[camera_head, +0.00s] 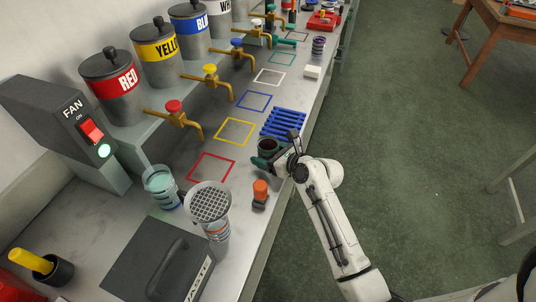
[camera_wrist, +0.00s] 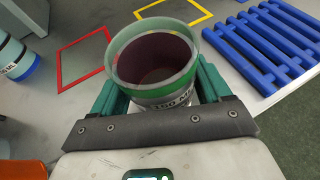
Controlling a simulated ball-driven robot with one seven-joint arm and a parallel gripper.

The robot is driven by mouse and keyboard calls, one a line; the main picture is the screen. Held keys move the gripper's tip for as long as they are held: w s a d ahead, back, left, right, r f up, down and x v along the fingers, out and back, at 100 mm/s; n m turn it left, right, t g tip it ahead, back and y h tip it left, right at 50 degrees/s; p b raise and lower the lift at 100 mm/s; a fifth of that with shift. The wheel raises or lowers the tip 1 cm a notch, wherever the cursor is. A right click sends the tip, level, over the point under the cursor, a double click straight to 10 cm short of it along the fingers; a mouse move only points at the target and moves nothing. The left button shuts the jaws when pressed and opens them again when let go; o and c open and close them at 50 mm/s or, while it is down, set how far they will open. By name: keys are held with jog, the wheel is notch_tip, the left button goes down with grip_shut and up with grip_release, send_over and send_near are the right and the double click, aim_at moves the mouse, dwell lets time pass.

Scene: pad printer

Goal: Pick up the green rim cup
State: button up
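The green rim cup (camera_wrist: 155,60) has a green band around its top, a dark reddish inside and a pale lower part with dark lettering. In the head view the cup (camera_head: 269,146) is at the front edge of the bench, beside the blue rack. My gripper (camera_wrist: 162,88) has its two green fingers on either side of the cup in the wrist view; it also shows in the head view (camera_head: 268,160). The fingers are spread about as wide as the cup. Whether they press on it is unclear, and the cup's base is hidden.
A blue slatted rack (camera_head: 283,124) lies just beyond the cup. An orange-topped piece (camera_head: 260,190), a mesh strainer (camera_head: 209,203) and a teal-banded cup (camera_head: 161,185) stand nearer. Paint tanks with brass taps (camera_head: 180,118) line the back. The red square (camera_head: 211,168) is empty.

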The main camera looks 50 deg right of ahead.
aim_at(277, 144)
jog(key=c, duration=0.7)
jog(key=shift+c, duration=0.2)
jog(key=shift+r, duration=0.9)
jog(key=s+a+r, duration=0.3)
jog(key=s+r, duration=0.8)
jog(key=s, duration=0.2)
jog(key=shift+s+a+r+p, duration=0.15)
jog(key=shift+s+a+p, duration=0.1)
jog(key=shift+a+p, duration=0.15)
jog(key=shift+s, duration=0.1)
